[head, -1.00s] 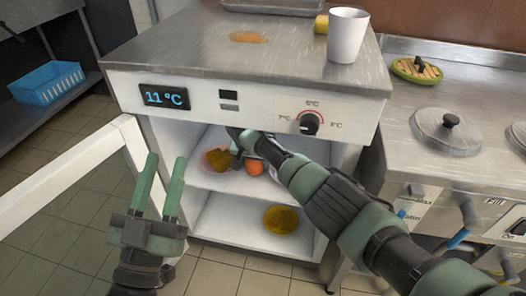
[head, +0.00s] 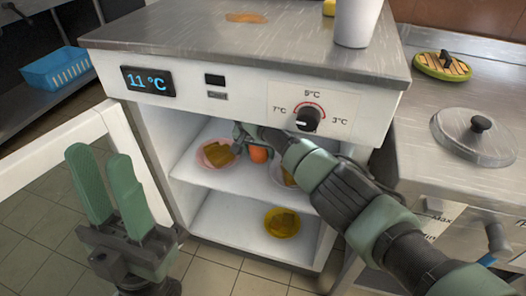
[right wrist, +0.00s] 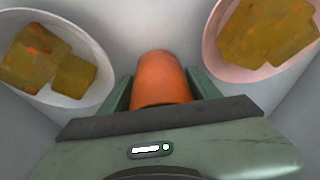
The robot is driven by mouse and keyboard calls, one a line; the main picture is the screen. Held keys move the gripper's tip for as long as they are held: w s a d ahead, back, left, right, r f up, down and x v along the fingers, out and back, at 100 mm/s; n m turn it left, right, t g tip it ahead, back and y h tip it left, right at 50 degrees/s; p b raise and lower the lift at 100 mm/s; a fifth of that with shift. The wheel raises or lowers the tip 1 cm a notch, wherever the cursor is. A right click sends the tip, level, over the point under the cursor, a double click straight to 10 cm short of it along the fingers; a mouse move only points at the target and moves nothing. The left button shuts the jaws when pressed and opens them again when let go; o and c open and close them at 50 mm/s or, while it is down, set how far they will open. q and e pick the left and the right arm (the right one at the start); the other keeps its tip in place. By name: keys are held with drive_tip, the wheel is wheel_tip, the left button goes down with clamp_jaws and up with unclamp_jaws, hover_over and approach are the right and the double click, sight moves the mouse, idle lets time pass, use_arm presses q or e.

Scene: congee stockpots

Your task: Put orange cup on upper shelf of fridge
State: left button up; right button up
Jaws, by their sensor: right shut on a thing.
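The orange cup (head: 259,154) is inside the open fridge (head: 183,150), at the upper shelf (head: 215,184). In the right wrist view the cup (right wrist: 161,80) sits between the two fingers of my right gripper (right wrist: 162,95), which is shut on it. In the head view my right gripper (head: 243,137) is small and partly hidden by my arm. I cannot tell whether the cup's base touches the shelf. My left gripper (head: 105,185) is open and empty, outside the fridge in front of its open door (head: 60,150).
A pink bowl with food (head: 212,160) is left of the cup, and a white bowl (right wrist: 88,85) is on its other side. A yellow bowl (head: 282,223) is on the lower shelf. A white cup (head: 356,20) stands on the fridge top. A pot lid (head: 470,140) is at right.

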drive_tip(key=shift+a, duration=0.1)
drive_tip(key=shift+f, duration=0.15)
drive_tip(key=o, duration=1.3)
